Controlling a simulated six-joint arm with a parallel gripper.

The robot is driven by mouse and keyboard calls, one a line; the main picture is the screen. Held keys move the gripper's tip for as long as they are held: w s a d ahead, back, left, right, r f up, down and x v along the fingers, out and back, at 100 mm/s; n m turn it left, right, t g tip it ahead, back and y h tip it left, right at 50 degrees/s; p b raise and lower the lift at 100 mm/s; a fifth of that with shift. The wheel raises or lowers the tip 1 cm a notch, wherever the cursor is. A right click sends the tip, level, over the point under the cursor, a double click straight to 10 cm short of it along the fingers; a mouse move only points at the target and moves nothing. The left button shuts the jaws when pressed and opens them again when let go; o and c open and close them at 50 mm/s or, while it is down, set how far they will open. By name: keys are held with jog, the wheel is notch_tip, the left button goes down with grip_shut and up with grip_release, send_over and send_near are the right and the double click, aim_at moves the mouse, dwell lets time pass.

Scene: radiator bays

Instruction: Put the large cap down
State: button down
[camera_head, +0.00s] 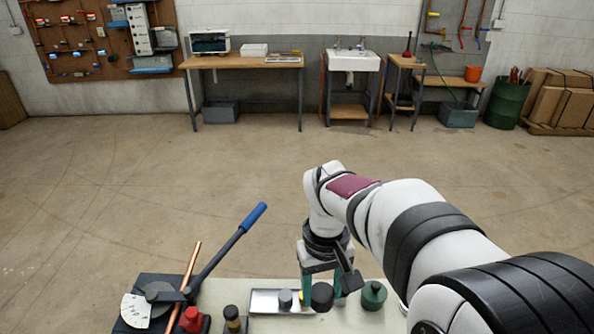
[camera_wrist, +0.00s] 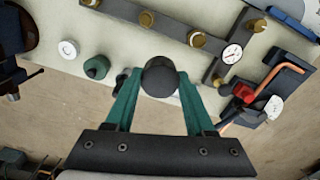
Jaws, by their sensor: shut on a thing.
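The large cap (camera_head: 322,296) is black and round. My gripper (camera_head: 323,290) has its green fingers shut on it, over the pale bench top near the metal tray (camera_head: 262,309). In the wrist view the cap (camera_wrist: 160,80) sits between the two green fingertips and hides what is under it. I cannot tell whether its underside touches anything. A smaller grey cylinder (camera_head: 285,299) stands in the tray, left of the cap.
A green knobbed piece (camera_head: 373,295) stands to the right. A pipe bender with a blue-handled lever (camera_head: 232,245), a copper pipe (camera_head: 190,275) and a red part (camera_head: 190,320) are at left. The wrist view shows a dark bar with brass fittings (camera_wrist: 147,18) and a gauge (camera_wrist: 232,54).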

jog(key=d+r+m, duration=0.3)
jog(key=d+r, duration=0.3)
jog(key=r, duration=0.1)
jog(key=n, duration=0.7)
send_over(262, 302)
notch_tip(262, 302, down, 22)
jog(key=shift+r, duration=0.25)
jog(key=shift+w+f, duration=0.1)
jog(key=shift+f, duration=1.85)
jog(key=shift+f, duration=0.55)
jog(key=shift+c, duration=1.3)
grip_release()
